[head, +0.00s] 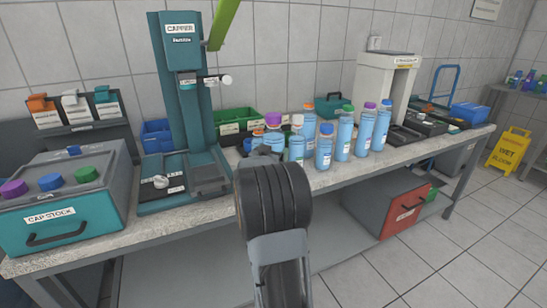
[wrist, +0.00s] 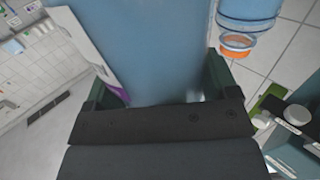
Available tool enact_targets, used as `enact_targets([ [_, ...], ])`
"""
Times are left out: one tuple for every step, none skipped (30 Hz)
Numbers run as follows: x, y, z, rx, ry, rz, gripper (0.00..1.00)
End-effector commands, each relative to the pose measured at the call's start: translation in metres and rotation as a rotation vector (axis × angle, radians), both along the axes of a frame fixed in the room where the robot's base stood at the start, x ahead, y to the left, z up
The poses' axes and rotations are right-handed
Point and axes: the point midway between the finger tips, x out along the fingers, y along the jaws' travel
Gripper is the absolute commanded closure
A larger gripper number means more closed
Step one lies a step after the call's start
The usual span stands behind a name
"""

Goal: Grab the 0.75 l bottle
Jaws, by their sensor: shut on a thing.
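Several blue bottles with coloured caps stand on the bench in the head view. They differ in height, and I cannot read their volumes, so I cannot tell which is the 0.75 l bottle. My gripper (head: 264,152) is at the left end of this group, close to a bottle with a purple cap (head: 273,118). In the wrist view a large blue bottle body (wrist: 150,40) fills the space between the dark green fingers of my gripper (wrist: 160,88), which are shut on it. A white label shows along its left side.
The teal capper (head: 180,90) and cap stock box (head: 70,205) are to the left. A green bin (head: 236,118) stands behind.

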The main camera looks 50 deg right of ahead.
Motion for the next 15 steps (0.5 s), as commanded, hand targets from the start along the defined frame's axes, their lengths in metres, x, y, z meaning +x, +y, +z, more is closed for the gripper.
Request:
enact_targets([
  [0.0000, 0.0001, -0.0001, 0.000, 0.000, 0.000, 0.56],
  [0.0000, 0.0001, -0.0001, 0.000, 0.000, 0.000, 0.58],
  [0.0000, 0.0001, -0.0001, 0.000, 0.000, 0.000, 0.62],
  [0.0000, 0.0001, 0.0000, 0.000, 0.000, 0.000, 0.65],
  [0.0000, 0.0001, 0.0000, 0.000, 0.000, 0.000, 0.68],
  [0.0000, 0.0001, -0.0001, 0.000, 0.000, 0.000, 0.72],
  [0.0000, 0.0000, 0.0027, -0.004, -0.003, -0.001, 0.72],
  [0.0000, 0.0000, 0.0027, -0.004, -0.003, -0.001, 0.72],
  [0.0000, 0.0000, 0.0027, -0.004, -0.003, -0.001, 0.72],
  [0.0000, 0.0000, 0.0026, -0.004, -0.003, -0.001, 0.72],
  [0.0000, 0.0000, 0.0026, -0.004, -0.003, -0.001, 0.72],
  [0.0000, 0.0000, 0.0027, -0.004, -0.003, 0.000, 0.72],
  [0.0000, 0.0000, 0.0029, -0.004, -0.003, 0.000, 0.72],
  [0.0000, 0.0000, 0.0032, -0.004, -0.003, -0.001, 0.72],
  [0.0000, 0.0000, 0.0041, -0.004, -0.004, -0.001, 0.72],
])
